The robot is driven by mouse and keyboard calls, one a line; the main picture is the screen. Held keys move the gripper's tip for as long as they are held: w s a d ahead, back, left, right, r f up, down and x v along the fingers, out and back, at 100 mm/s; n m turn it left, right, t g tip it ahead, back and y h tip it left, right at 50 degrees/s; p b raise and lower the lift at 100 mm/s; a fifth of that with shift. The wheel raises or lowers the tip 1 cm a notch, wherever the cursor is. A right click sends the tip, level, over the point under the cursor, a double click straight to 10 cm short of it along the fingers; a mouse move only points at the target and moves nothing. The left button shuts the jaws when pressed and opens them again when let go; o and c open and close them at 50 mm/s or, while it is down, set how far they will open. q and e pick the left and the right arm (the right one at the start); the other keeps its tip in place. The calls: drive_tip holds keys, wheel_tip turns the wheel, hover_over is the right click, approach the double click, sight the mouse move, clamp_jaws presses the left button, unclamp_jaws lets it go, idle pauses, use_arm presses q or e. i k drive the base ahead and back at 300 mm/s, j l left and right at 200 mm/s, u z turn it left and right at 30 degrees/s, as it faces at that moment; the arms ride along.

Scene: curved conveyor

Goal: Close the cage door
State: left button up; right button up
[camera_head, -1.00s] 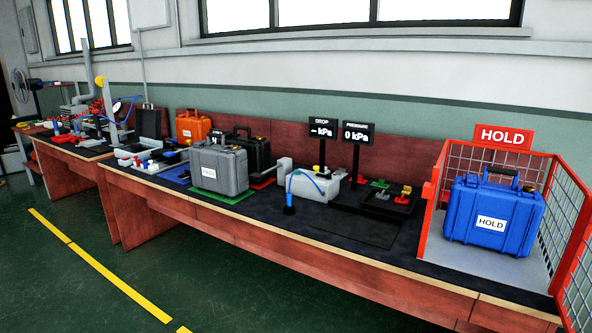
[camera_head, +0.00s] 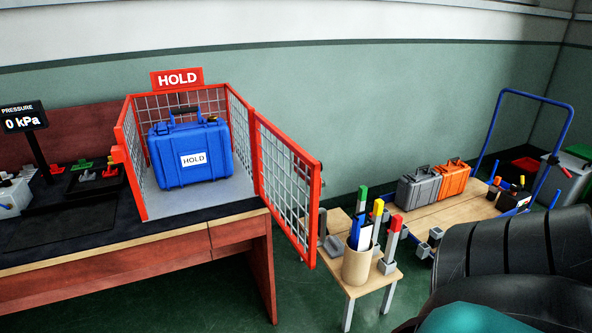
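The cage (camera_head: 120,150) stands on the right end of the bench, with red posts, wire mesh walls and a red HOLD sign (camera_head: 177,79) above its back. Its door (camera_head: 287,178), a red frame with mesh, hangs open from the right front post. It swings out toward the front right, past the bench end. A blue case (camera_head: 190,155) with a HOLD label stands upright inside on the grey floor of the cage. The cage front is open. Neither of my grippers shows in the head view.
A small table holds a cup (camera_head: 357,262) and several coloured-top posts right of the door. Beyond stands a blue-handled cart (camera_head: 463,205) with grey (camera_head: 417,188) and orange (camera_head: 453,178) cases. A dark ribbed shape (camera_head: 510,250) fills the lower right. A pressure display (camera_head: 22,117) stands left.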

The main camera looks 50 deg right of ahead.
sight(306, 168)
drive_tip(key=i+l+z, duration=0.1)
drive_tip(key=l+z, duration=0.35)
drive_tip(key=i+l+z, duration=0.15)
drive_tip(key=z, duration=0.3)
drive_tip(key=i+l, duration=0.15)
drive_tip(key=l, duration=0.15)
drive_tip(key=i+l, duration=0.2)
drive_tip(key=l, duration=0.15)
drive_tip(key=i+l+u, duration=0.1)
drive_tip(key=l, duration=0.2)
drive_tip(key=i+l+u, duration=0.2)
drive_tip(key=l+u, duration=0.15)
drive_tip(key=l, duration=0.2)
drive_tip(key=k, duration=1.15)
